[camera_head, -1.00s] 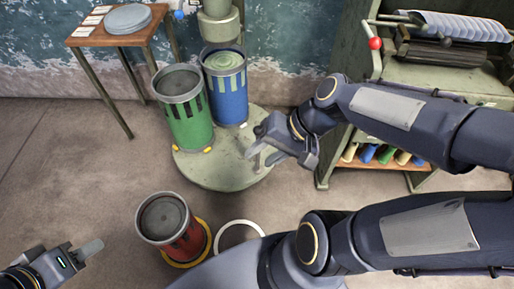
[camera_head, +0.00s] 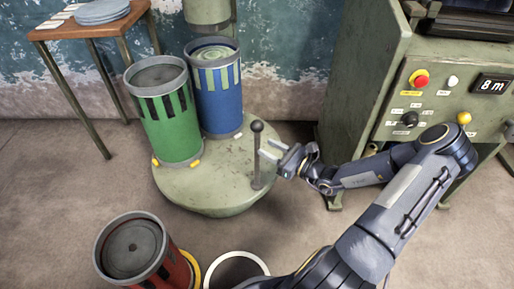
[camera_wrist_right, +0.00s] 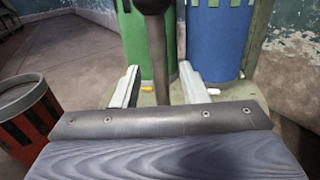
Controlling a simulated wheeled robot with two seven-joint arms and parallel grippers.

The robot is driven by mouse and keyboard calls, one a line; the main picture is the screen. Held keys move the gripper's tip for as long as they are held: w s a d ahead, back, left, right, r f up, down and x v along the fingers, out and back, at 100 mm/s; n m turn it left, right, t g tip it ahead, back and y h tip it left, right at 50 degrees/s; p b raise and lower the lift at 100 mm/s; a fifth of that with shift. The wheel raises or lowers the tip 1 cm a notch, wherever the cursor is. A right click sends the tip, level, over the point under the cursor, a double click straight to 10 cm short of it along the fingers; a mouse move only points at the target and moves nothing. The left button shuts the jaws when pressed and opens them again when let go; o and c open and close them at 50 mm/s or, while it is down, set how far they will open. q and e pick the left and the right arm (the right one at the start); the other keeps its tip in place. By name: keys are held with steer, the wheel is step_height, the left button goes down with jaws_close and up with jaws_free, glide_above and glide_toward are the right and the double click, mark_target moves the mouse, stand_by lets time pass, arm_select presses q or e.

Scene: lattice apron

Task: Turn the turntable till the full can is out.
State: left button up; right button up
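The turntable (camera_head: 215,190) is a round grey-green plate on the floor. It bears a green can (camera_head: 172,125) at the left and a blue can (camera_head: 217,95) at the back, below the green machine head (camera_head: 208,12). Pale coiled material shows at the blue can's top; the green can shows a dark grey inside. An upright post with a dark ball knob (camera_head: 257,127) stands at the turntable's right edge. My right gripper (camera_head: 269,150) is open at the post. In the wrist view its fingers (camera_wrist_right: 161,84) lie either side of the post (camera_wrist_right: 158,55), apart from it. My left gripper is out of view.
A red can (camera_head: 135,250) stands on the floor at the front left, by a yellow ring (camera_head: 194,268) and a white ring (camera_head: 237,262). A green control cabinet (camera_head: 362,80) stands at the right, a wooden table (camera_head: 85,28) at the back left. Floor left of the turntable is clear.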

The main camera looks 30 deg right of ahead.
mark_target(257, 143)
steer(key=b+x, duration=0.1)
steer(key=x, duration=0.4)
steer(key=shift+w+a+b, duration=0.1)
steer(key=shift+w+b, duration=0.1)
steer(key=shift+b, duration=0.1)
jaws_close()
